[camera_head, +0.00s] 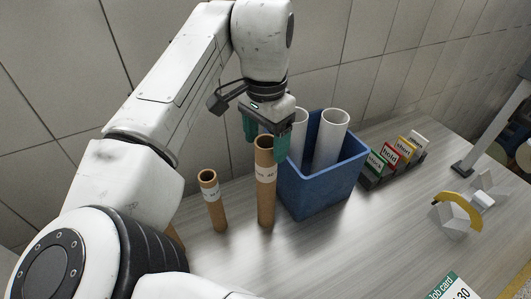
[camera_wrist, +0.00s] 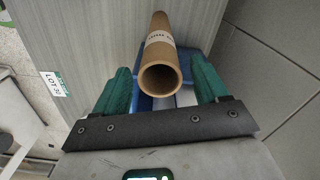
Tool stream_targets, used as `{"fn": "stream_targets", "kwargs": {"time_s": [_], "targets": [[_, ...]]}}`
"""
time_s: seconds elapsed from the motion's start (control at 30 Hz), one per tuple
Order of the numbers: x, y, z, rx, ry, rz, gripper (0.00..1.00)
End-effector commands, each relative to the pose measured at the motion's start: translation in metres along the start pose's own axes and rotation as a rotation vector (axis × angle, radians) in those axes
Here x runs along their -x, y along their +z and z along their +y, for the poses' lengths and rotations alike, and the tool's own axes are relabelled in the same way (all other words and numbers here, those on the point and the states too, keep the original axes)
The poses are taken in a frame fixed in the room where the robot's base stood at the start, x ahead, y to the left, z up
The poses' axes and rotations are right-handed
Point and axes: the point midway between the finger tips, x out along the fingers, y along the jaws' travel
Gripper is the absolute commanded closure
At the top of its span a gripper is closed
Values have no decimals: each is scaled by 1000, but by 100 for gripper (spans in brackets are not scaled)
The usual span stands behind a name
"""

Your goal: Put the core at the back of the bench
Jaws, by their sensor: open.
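In the wrist view, the core's open round end (camera_wrist: 161,79) lies between the spread fingers of my gripper (camera_wrist: 162,86). A gap shows on both sides. Another brown piece is mostly hidden behind my arm.
A blue bin (camera_head: 318,190) holding white tubes (camera_head: 331,140) stands right beside the tall core. A rack of labelled cards (camera_head: 393,160), a yellow curved item (camera_head: 455,200) and a job card (camera_head: 452,289) are to the right. The tiled wall (camera_head: 60,100) is behind.

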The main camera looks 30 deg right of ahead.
Motion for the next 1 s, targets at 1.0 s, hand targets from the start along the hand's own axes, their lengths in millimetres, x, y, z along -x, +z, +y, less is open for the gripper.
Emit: {"fn": "stream_targets", "kwargs": {"time_s": [1.0], "targets": [[80,0,0,0,1,-1,27]]}}
